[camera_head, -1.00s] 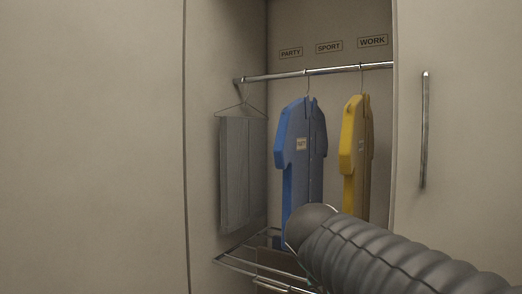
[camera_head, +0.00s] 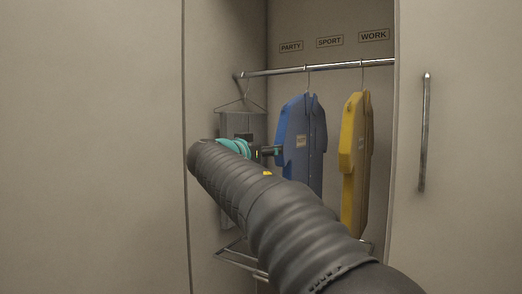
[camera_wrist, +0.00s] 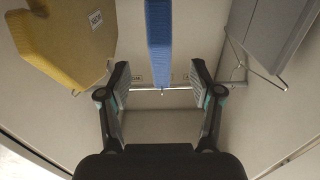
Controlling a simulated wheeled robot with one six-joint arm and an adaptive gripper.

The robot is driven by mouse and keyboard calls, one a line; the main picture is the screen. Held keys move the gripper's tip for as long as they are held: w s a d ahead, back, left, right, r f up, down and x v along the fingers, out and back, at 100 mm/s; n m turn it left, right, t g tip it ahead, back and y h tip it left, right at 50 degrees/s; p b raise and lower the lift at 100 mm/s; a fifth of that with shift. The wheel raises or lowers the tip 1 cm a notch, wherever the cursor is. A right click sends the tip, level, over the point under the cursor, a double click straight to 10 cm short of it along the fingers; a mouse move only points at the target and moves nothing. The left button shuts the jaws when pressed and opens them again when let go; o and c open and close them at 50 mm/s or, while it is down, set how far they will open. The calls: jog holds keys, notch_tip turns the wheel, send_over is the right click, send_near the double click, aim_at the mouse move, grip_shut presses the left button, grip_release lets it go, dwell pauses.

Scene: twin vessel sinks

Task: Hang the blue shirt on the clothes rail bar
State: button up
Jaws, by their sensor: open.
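The blue shirt (camera_head: 302,135) hangs upright from its hanger hook on the clothes rail bar (camera_head: 320,67), between the grey garment and the yellow shirt. My gripper (camera_head: 270,151) is beside the blue shirt's left edge in the head view; whether it touches is unclear there. In the wrist view my gripper (camera_wrist: 159,72) is open and empty-looking, its two fingers spread apart. The blue shirt (camera_wrist: 159,35) shows there as a narrow edge-on strip lined up with the gap between the fingers. The bar (camera_wrist: 165,89) is seen beyond. My arm hides the shirt's lower part in the head view.
The yellow shirt (camera_head: 352,165) hangs to the right, and the grey garment (camera_head: 232,185) hangs to the left, partly behind my arm. A wire shelf (camera_head: 240,260) lies below. PARTY (camera_head: 291,47), SPORT (camera_head: 329,41) and WORK (camera_head: 373,35) labels mark the back wall.

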jog(key=p+x, duration=0.2)
jog(key=x, duration=0.9)
jog(key=shift+w+d, duration=0.1)
jog(key=shift+w, duration=0.1)
grip_shut()
jog(key=shift+r, duration=0.1)
